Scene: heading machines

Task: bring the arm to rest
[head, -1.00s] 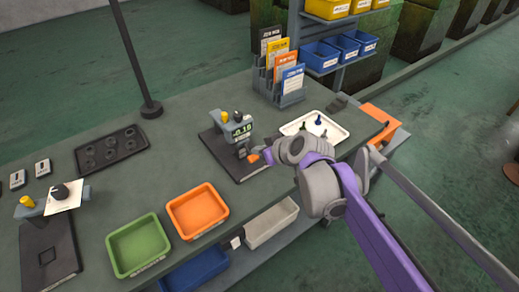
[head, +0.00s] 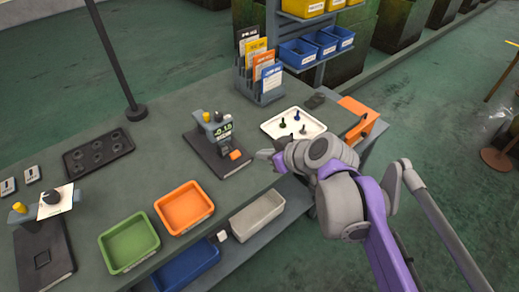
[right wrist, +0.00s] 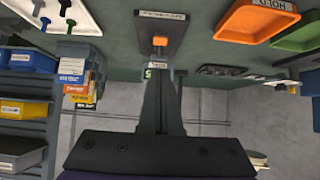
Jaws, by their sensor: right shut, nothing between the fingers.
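My right arm, purple and grey, comes in from the lower right in the head view. Its gripper (head: 266,156) is over the front edge of the bench, right of the gauge stand (head: 213,142) with its small display and orange knob. The gripper looks empty and apart from the stand. In the right wrist view, the dark fingers (right wrist: 158,85) are together, pointing at the stand's base (right wrist: 172,22) and orange knob (right wrist: 159,41). My left gripper is not in view.
A white tray (head: 272,130) with several pins lies just beyond my gripper. An orange bin (head: 184,207) and a green bin (head: 129,241) stand at the bench front. A grey bin (head: 257,216) sits on the lower shelf. A card rack (head: 262,94) stands behind.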

